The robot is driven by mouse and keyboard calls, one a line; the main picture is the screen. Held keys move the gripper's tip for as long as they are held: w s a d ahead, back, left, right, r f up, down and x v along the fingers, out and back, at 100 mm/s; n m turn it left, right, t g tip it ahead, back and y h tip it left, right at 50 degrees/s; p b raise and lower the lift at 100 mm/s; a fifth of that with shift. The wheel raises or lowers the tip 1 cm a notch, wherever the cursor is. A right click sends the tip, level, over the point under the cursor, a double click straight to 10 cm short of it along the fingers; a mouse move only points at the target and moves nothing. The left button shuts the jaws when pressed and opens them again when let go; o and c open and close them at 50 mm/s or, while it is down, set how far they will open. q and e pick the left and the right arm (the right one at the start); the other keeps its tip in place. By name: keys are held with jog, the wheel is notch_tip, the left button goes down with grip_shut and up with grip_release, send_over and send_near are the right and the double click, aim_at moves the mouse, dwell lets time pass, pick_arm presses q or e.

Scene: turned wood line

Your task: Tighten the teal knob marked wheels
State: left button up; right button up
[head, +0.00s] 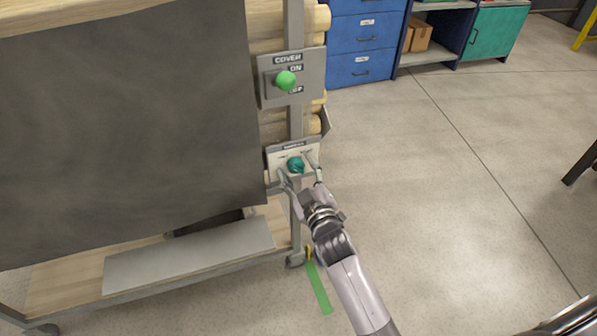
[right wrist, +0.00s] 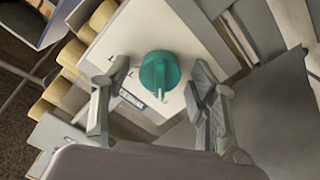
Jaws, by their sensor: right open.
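The teal knob (head: 295,165) sits on a pale plate (head: 281,158) low on the cart's upright post, under a label too small to read surely. My right gripper (head: 300,174) is open in front of it, with one finger on each side. In the right wrist view the knob (right wrist: 159,72) shows between the two spread fingers of the gripper (right wrist: 158,85), with a gap on both sides. No finger appears to touch it. My left gripper is not in view.
A green knob (head: 286,81) on a plate marked COVER, ON and OFF is above. A dark cover (head: 130,120) hangs over the cart's side at left. Blue drawers (head: 365,40) stand behind.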

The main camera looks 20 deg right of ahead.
jog(key=shift+c, duration=0.3)
jog(key=c, duration=1.1)
